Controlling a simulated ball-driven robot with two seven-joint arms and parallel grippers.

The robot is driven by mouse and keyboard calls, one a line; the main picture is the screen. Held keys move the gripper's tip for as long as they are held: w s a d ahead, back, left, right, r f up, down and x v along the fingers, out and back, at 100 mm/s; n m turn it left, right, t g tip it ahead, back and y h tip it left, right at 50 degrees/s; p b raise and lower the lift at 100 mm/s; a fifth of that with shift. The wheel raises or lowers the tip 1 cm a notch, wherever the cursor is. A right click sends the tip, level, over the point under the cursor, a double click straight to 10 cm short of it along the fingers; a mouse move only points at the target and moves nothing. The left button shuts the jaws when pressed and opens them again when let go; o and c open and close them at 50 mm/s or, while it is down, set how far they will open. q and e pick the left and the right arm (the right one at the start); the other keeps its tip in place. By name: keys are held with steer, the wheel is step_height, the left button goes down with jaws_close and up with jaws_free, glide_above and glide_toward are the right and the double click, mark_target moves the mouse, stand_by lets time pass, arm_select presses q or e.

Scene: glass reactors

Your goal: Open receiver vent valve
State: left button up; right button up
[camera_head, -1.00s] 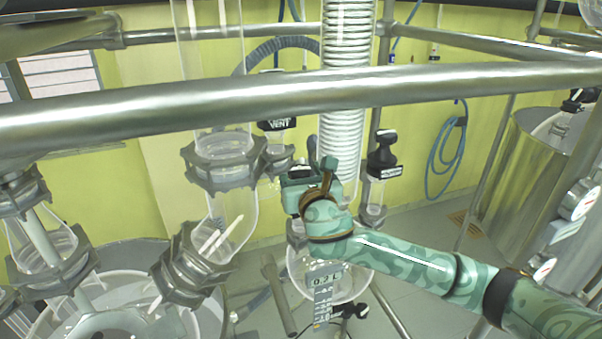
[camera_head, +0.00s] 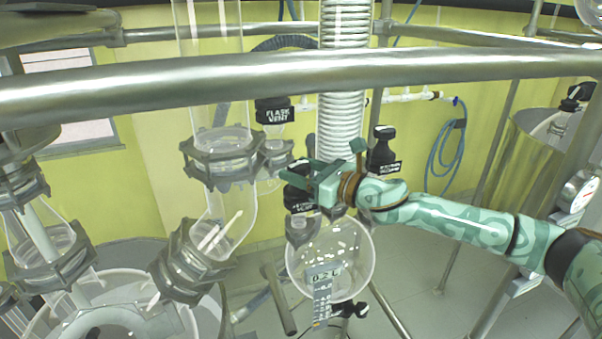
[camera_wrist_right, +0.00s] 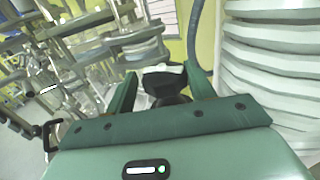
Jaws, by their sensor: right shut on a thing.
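A black valve knob (camera_head: 297,200) with a small label sits above the round glass receiver flask (camera_head: 350,245). The label is too small to read for certain. My right gripper (camera_head: 303,180) reaches in from the right, with its fingers pointing left, and is shut on this knob. In the right wrist view the black knob (camera_wrist_right: 165,84) lies between the two green fingers (camera_wrist_right: 160,92). The fingers hide part of the knob in the head view. My left gripper is not in view.
A black flask vent knob (camera_head: 273,110) stands up and left of the gripper. Another black valve (camera_head: 383,150) stands just right of the ribbed column (camera_head: 341,125). A steel rail (camera_head: 300,72) crosses in front above. Glass joints (camera_head: 218,160) stand close on the left.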

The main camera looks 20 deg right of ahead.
steer(key=shift+o, duration=0.4)
steer(key=shift+d+r, duration=0.1)
steer(key=shift+r, duration=0.25)
